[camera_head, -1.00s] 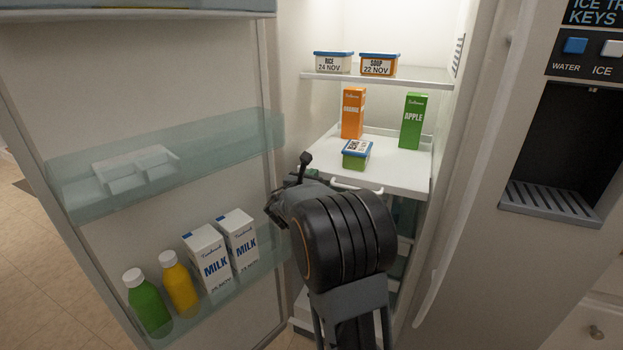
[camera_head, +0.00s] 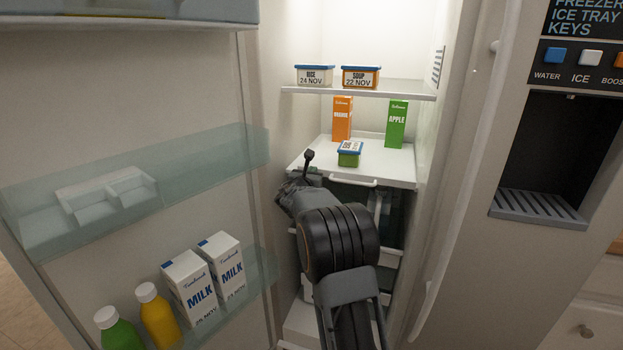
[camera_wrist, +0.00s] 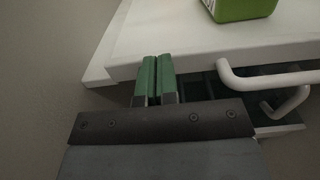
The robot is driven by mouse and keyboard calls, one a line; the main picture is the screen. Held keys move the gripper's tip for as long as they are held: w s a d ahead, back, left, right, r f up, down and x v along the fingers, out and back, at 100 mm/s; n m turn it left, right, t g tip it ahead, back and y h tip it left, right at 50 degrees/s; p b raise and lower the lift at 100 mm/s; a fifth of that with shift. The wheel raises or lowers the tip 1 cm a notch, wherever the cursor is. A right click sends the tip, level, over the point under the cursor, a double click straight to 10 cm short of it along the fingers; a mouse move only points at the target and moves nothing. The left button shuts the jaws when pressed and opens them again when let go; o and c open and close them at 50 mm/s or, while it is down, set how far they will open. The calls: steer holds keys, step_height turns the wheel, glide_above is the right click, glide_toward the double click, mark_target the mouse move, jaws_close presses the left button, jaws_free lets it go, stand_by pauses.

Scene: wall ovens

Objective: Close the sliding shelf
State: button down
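The white sliding shelf (camera_head: 392,167) is in the fridge below a fixed upper shelf, pulled partly out. It carries a small green container with a blue lid (camera_head: 349,154), an orange carton (camera_head: 342,119) and a green apple carton (camera_head: 396,124). A white bar handle (camera_head: 353,182) is on its front edge; the handle also shows at right in the wrist view (camera_wrist: 265,82). My gripper (camera_wrist: 157,62) has its two green fingers together, empty, at the shelf's front edge left of the handle. Whether they touch the edge is unclear. In the head view my arm covers part of the area below the shelf.
The open fridge door (camera_head: 130,100) stands at left, with bins holding milk cartons (camera_head: 205,277) and bottles (camera_head: 158,315). The upper shelf (camera_head: 360,90) holds rice and soup boxes. Drawers lie below the sliding shelf. The dispenser door (camera_head: 470,180) is at right.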

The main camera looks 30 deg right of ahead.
steer(key=shift+d+r, duration=0.25)
steer(key=b+v, duration=0.1)
steer(key=v, duration=1.3)
steer(key=shift+a+f, duration=0.25)
